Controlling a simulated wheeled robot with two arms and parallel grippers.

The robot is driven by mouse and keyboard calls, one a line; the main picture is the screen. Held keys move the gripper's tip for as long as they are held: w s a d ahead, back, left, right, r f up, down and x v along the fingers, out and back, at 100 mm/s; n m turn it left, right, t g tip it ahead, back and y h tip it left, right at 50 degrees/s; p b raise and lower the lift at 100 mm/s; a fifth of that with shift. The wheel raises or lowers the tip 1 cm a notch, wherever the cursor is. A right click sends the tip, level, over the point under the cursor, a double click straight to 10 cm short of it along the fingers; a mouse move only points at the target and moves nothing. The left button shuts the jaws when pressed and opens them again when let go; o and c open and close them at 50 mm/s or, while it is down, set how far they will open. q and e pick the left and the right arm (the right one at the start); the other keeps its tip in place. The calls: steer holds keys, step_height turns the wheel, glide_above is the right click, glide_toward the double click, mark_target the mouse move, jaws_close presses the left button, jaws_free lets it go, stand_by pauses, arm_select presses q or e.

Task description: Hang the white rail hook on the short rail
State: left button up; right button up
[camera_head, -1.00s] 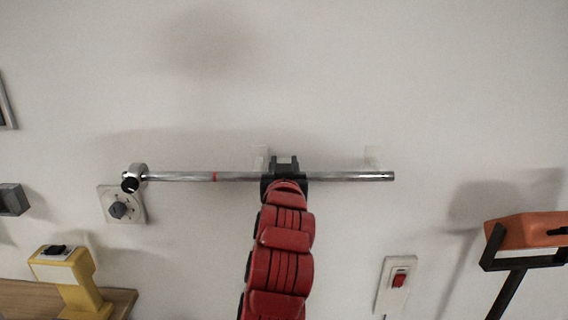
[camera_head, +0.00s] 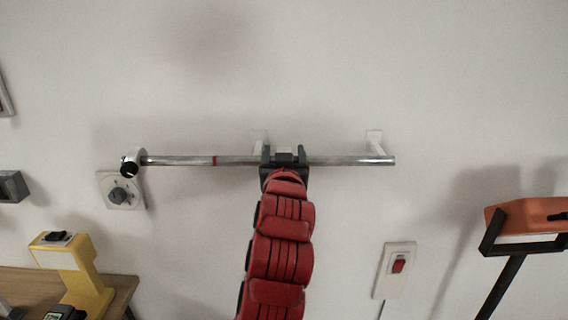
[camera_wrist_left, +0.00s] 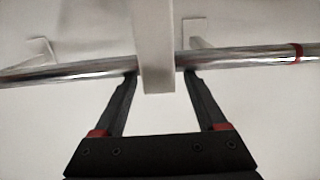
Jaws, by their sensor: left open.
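The short rail (camera_head: 340,160) is a shiny metal bar running across the wall, with a red band left of my gripper. It also crosses the left wrist view (camera_wrist_left: 75,70). The white rail hook (camera_wrist_left: 155,45) shows as a pale upright bar between my left fingers, in front of the rail. Its top is out of that view, so I cannot tell how it sits over the rail. In the head view only a small pale part of the hook (camera_head: 284,151) shows. My left gripper (camera_head: 284,154) is open around the hook, with its fingertips at the rail. My right gripper is out of view.
White brackets (camera_head: 374,142) hold the rail off the wall. A round-ended fitting (camera_head: 131,162) is at its left end, near a dial (camera_head: 120,195). A red switch (camera_head: 398,265), an orange tool (camera_head: 525,220) and a yellow device (camera_head: 70,265) are lower down.

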arm_select(q)
steer(key=s+b, duration=0.9)
steer(key=s, duration=0.8)
